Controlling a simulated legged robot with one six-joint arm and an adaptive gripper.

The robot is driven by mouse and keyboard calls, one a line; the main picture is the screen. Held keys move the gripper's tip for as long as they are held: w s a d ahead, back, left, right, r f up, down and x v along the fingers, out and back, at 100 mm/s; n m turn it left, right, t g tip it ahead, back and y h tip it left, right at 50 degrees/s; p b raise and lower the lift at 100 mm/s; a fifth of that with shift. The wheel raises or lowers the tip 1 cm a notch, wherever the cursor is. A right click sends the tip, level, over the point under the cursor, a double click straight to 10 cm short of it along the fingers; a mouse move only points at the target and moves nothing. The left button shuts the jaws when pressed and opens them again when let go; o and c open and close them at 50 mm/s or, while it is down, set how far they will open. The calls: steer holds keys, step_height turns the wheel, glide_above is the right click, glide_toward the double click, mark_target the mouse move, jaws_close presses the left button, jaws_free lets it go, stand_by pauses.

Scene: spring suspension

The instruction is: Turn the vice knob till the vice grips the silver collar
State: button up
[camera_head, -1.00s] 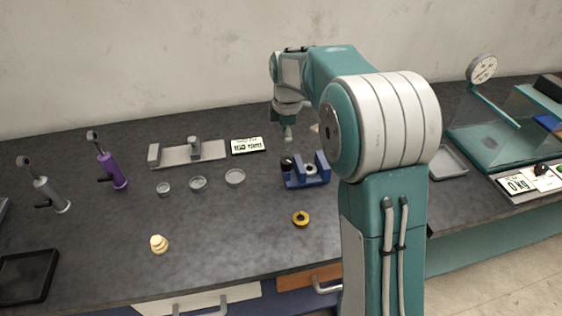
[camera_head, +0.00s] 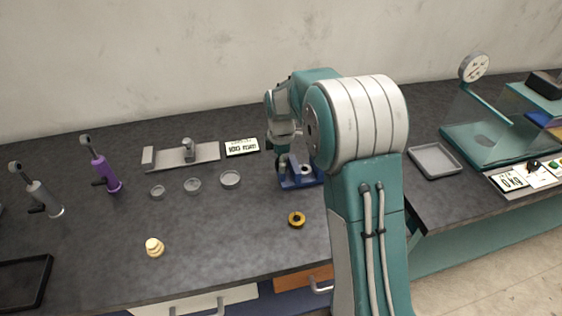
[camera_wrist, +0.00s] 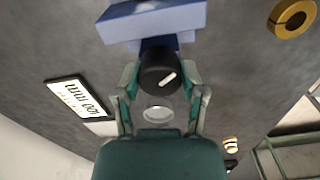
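The blue vice (camera_head: 296,183) stands on the dark bench, partly hidden by my arm in the head view. In the wrist view its blue body (camera_wrist: 155,22) is at the top. A small silver ring, seemingly the collar (camera_head: 305,170), shows at the vice in the head view; its contact with the jaws cannot be made out. The black knob (camera_wrist: 158,70) with a white mark faces the wrist camera. My gripper (camera_wrist: 160,80) is open, one finger on each side of the knob; the fingers look close to it, without clear sign of clamping.
A yellow ring (camera_head: 297,219) lies in front of the vice. Several shallow dishes, including one (camera_head: 230,180), and a display card (camera_head: 242,147) are to the left. A grey tray (camera_head: 436,160) is to the right. The bench between the yellow ring and cream stacked piece (camera_head: 154,247) is clear.

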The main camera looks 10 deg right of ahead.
steer(key=shift+c, duration=1.1)
steer(key=m, duration=0.3)
steer(key=shift+m, duration=2.1)
steer(key=shift+f, duration=0.1)
steer(key=o, duration=1.2)
steer(key=shift+c, duration=0.2)
